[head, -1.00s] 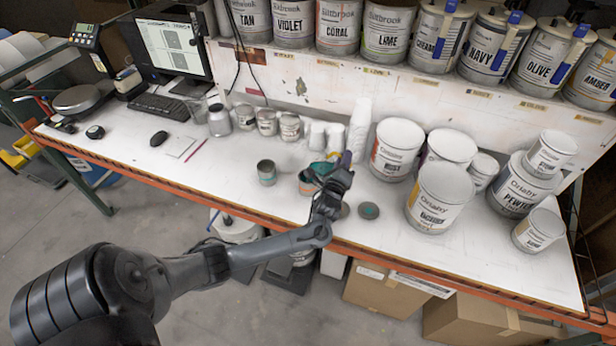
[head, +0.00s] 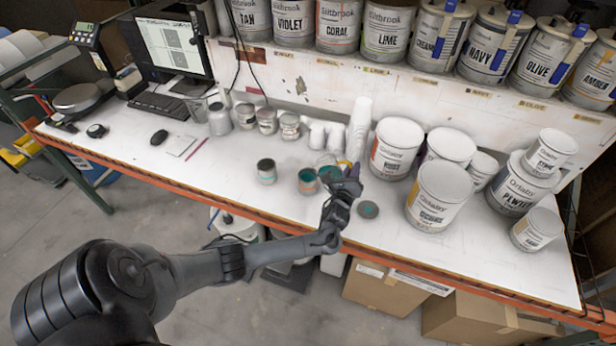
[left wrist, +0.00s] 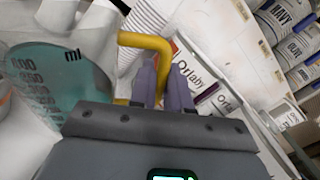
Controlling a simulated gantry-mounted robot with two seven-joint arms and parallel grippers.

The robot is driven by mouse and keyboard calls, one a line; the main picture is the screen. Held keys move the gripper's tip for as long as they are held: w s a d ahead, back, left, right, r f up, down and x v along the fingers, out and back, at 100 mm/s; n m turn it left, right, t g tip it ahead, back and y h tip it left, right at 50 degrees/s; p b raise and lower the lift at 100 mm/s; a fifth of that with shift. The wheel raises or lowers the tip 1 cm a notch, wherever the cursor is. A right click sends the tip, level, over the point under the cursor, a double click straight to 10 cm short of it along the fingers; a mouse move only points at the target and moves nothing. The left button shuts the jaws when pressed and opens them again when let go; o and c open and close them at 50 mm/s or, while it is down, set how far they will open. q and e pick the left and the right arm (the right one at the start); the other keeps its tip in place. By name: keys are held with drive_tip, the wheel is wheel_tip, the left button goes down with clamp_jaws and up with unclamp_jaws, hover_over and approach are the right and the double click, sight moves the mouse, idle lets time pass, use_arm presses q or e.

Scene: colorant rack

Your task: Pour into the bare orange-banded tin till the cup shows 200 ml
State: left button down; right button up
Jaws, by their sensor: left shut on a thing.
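My left gripper (head: 350,178) is shut on the yellow handle (left wrist: 158,48) of a clear measuring cup (head: 326,168). In the left wrist view the cup (left wrist: 62,85) shows teal colour through its wall and dark "ml" markings; I cannot read the level exactly. The orange-banded tin (head: 308,187) stands on the bench just left of the cup, open, with teal inside. The cup is beside and slightly behind the tin and looks nearly upright. A similar tin with a teal band (head: 267,178) stands further left. My right gripper is not in view.
A round lid (head: 368,209) lies right of my gripper. Large white Orlaby pails (head: 438,200) crowd the right. Stacked white cups (head: 360,125) and several small tins (head: 267,122) line the back. The bench's front left (head: 220,185) is clear.

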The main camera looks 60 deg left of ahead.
use_arm(q)
drive_tip(key=shift+w+d+f+m+h+b, duration=0.1)
drive_tip(key=shift+w+d+f+m+b, duration=0.4)
drive_tip(key=shift+f+m, duration=0.6)
drive_tip(key=shift+w+d+f+m+h+b, duration=0.1)
drive_tip(key=shift+w+d+f+m+b, duration=0.35)
drive_tip(key=shift+f+m, duration=0.65)
drive_tip(key=shift+w+d+f+m+h+b, duration=0.1)
drive_tip(key=shift+w+d+f+m+b, duration=0.45)
drive_tip(key=shift+f, duration=0.85)
drive_tip(key=shift+d+r+m+p, duration=0.15)
drive_tip(key=shift+r+m+p, duration=0.1)
drive_tip(key=shift+m+p, duration=0.25)
drive_tip(key=s+d+r+m+t+h+p, duration=0.1)
drive_tip(key=s+d+r+m+h+p, duration=0.2)
drive_tip(key=d, duration=1)
drive_tip(key=s+d+r+m+t+h+p, duration=0.2)
drive_tip(key=s+d+r+m+h+p, duration=0.2)
drive_tip(key=s+d+r+h+p, duration=0.3)
drive_tip(key=s+d+r+p, duration=0.5)
drive_tip(key=s+r, duration=0.4)
drive_tip(key=r, duration=0.2)
drive_tip(key=shift+s+d+r+h+p, duration=0.2)
drive_tip(key=shift+d+r+h+p, duration=0.15)
drive_tip(key=shift+d+h, duration=0.1)
